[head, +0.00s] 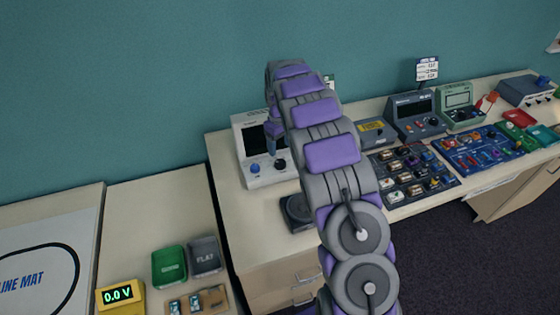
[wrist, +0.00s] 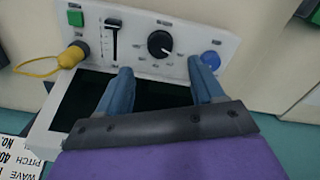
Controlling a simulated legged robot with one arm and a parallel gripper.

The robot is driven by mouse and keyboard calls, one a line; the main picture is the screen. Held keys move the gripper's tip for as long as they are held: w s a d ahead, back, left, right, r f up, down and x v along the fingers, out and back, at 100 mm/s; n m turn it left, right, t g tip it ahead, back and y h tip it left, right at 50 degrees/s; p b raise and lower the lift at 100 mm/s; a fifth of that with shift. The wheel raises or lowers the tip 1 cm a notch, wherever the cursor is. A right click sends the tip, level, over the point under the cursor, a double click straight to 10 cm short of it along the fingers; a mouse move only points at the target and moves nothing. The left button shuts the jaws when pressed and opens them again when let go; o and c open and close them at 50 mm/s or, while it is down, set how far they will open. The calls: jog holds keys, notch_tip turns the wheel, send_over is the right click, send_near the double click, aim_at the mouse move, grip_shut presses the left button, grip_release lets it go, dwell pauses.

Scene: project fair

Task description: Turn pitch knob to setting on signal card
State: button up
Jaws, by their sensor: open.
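The white console (head: 243,138) with a dark screen stands on the bench, partly hidden by my arm. In the wrist view its panel (wrist: 92,35) appears upside down. A black round knob (wrist: 160,43) sits there with small marks around it; the labels and exact setting are too small to read. It also shows in the head view (head: 280,163). My gripper (wrist: 160,67) is open and empty, its blue fingers over the dark screen. The knob is just past the fingertips, between their lines and apart from them.
A blue round control (wrist: 211,60) is close by the right fingertip. A slider (wrist: 113,38), a green button (wrist: 75,17) and a yellow plug with cord (wrist: 70,56) are left of the knob. Other consoles (head: 412,112) and parts trays (head: 410,175) fill the bench to the right.

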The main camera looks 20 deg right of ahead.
aim_at(280, 162)
notch_tip(280, 162, down, 8)
jog(key=shift+r+b, duration=0.1)
jog(key=shift+b, duration=0.4)
jog(key=c, duration=1.1)
